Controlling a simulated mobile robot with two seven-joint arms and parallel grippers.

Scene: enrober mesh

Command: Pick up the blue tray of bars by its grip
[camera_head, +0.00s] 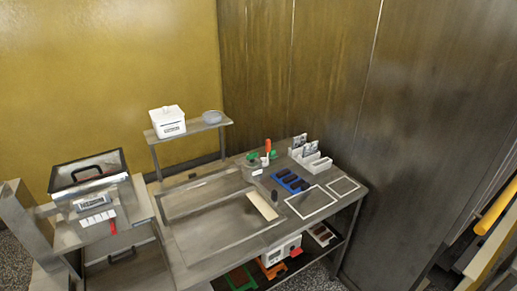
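The blue tray (301,189) lies on the metal worktable toward its right part, with several dark bars (291,179) on it. It is small in the head view, and I cannot clearly make out its grip. A small dark shape (274,195) is at or near the tray's left end; I cannot tell whether it is part of the tray. Neither of my grippers is in view.
White-outlined rectangles (311,202) lie right of the tray, and a pale strip (262,205) lies left. A white holder with cards (311,158) and a clamp-like tool with an orange handle (268,146) stand behind. A lidded machine (88,172) stands left.

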